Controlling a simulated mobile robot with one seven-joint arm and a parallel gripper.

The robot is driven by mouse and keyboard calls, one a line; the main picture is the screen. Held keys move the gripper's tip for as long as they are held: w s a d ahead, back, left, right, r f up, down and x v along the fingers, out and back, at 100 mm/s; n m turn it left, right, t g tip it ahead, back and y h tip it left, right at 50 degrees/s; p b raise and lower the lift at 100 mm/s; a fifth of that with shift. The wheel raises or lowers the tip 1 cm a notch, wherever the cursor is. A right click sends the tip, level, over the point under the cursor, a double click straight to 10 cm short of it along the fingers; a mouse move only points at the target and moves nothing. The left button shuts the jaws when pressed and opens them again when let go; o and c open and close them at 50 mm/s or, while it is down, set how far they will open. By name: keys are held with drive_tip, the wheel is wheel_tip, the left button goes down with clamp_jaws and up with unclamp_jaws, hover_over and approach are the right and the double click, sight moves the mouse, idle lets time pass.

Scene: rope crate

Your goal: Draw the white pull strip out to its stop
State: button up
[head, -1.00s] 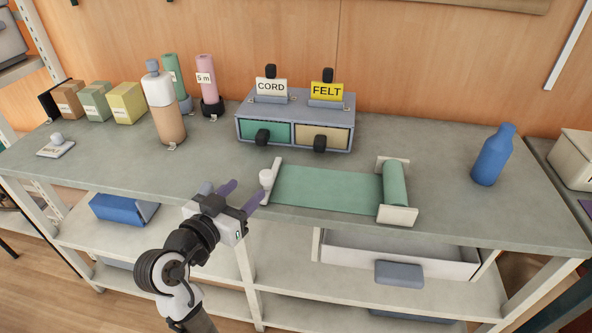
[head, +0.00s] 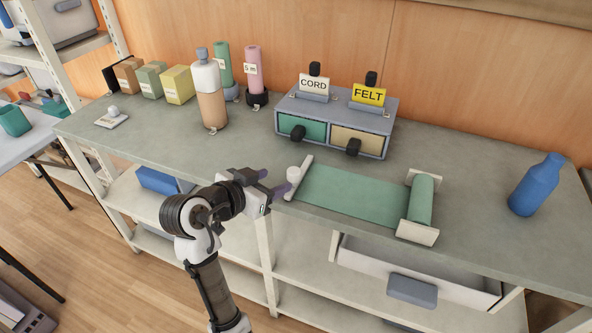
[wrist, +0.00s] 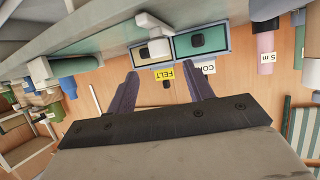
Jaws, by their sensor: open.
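The white pull strip (head: 299,178) is a narrow bar at the left end of a green sheet (head: 352,195) on the workbench. A round white knob (head: 293,174) stands on it. The sheet runs right to a green roll (head: 420,201) held between white end plates. My gripper (head: 273,182) is open and empty, just left of the knob at the bench's front edge. In the wrist view, the picture is upside down and the knob (wrist: 159,47) shows beyond my two spread fingers (wrist: 163,88). I cannot tell whether a finger touches the strip.
A grey drawer box (head: 335,121) with CORD and FELT signs stands behind the sheet. A bottle (head: 209,95), coloured boxes and rolls stand at back left. A blue bottle (head: 537,185) is at right. The bench left of the strip is largely clear. An open white drawer (head: 420,272) is below.

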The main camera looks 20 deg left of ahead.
sight(289, 174)
drive_tip(key=p+x, duration=0.1)
drive_tip(key=x, duration=0.8)
clamp_jaws()
